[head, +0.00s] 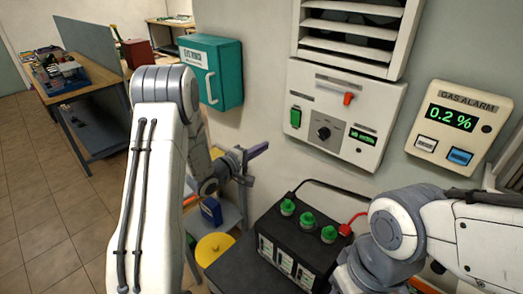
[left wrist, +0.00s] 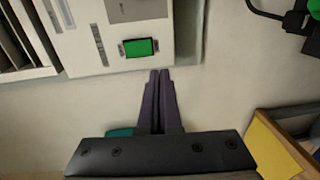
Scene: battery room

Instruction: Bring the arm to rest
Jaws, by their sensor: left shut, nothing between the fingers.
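My left arm (head: 155,190) comes up from the bottom left of the head view and bends over at its top joint.
The control panel (head: 345,78) is on the wall under a louvred vent (head: 350,35). A gas alarm (head: 458,118) reads 0.2 %. The black battery (head: 272,238) has several green caps and a red terminal clamp (head: 346,230). A teal cabinet (head: 228,60) hangs behind my left arm. Open floor (head: 50,215) lies left.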

